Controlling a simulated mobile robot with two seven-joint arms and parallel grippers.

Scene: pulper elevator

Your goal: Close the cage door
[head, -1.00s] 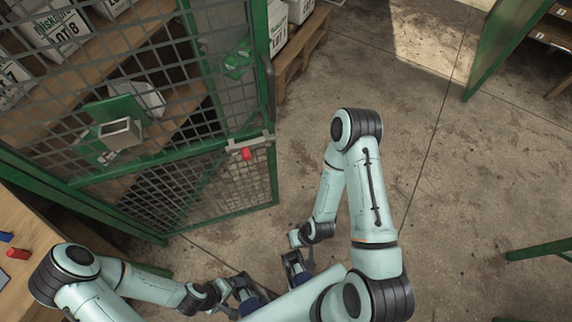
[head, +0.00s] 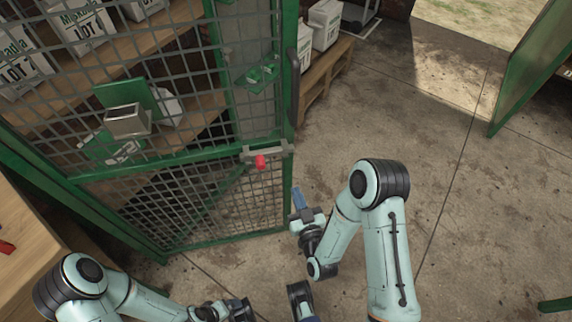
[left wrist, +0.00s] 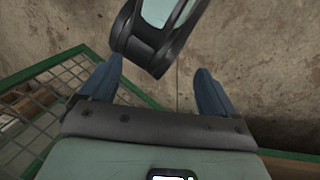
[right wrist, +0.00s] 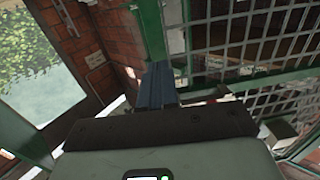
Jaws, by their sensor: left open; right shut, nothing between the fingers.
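The cage door (head: 205,237) is a green frame with grey wire mesh, at the left in the head view. A grey latch bar with a red knob (head: 260,162) sits by its free edge, and a dark upright handle is above. How far it stands from its frame I cannot tell. My right gripper (head: 298,198) is shut and empty, just right of the door's free edge, apparently apart from it. The right wrist view shows its blue fingers (right wrist: 158,85) together, with green frame and mesh beyond. My left gripper (left wrist: 156,85) is open and empty, low in the head view.
Shelves with white lot-marked sacks (head: 85,30) stand behind the mesh. A wooden pallet with sacks (head: 325,75) lies beyond the door's edge. A green panel (head: 530,65) stands at the far right. A wooden table (head: 25,225) is at the left. The concrete floor between is clear.

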